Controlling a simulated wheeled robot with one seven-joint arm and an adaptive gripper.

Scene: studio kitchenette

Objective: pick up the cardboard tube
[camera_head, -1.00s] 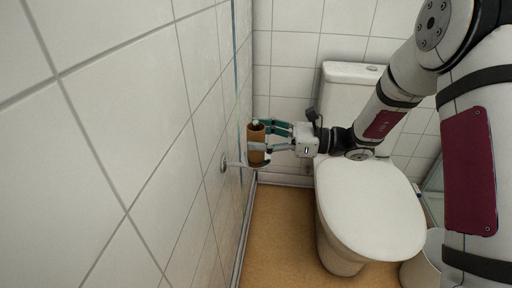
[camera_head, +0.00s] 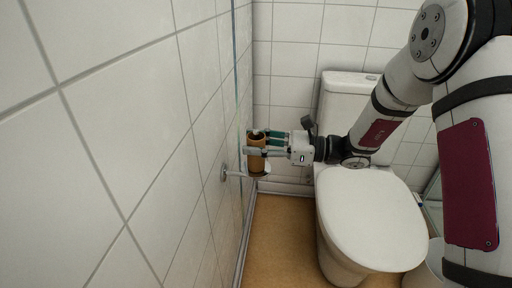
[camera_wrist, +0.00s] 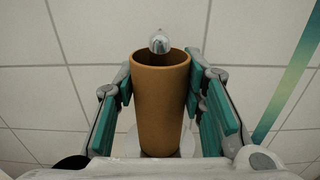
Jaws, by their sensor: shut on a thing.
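The brown cardboard tube (camera_head: 257,160) stands upright on the wall-mounted holder (camera_head: 234,174) at the left wall. It also shows in the wrist view (camera_wrist: 160,105), open end up. The metal tip of the holder's rod (camera_wrist: 159,42) shows at the tube's far rim. My gripper (camera_head: 260,145) reaches in from the right with its fingers on both sides of the tube and is shut on it. In the wrist view, the green finger pads stand left and right of the tube. A pale round disc shows below the tube, partly hidden by it.
A white toilet (camera_head: 370,215) with its lid down stands to the right, under my arm. The tiled wall (camera_head: 130,130) is close on the left. A white bin (camera_head: 424,268) is at the lower right. Tan floor (camera_head: 275,235) lies open between wall and toilet.

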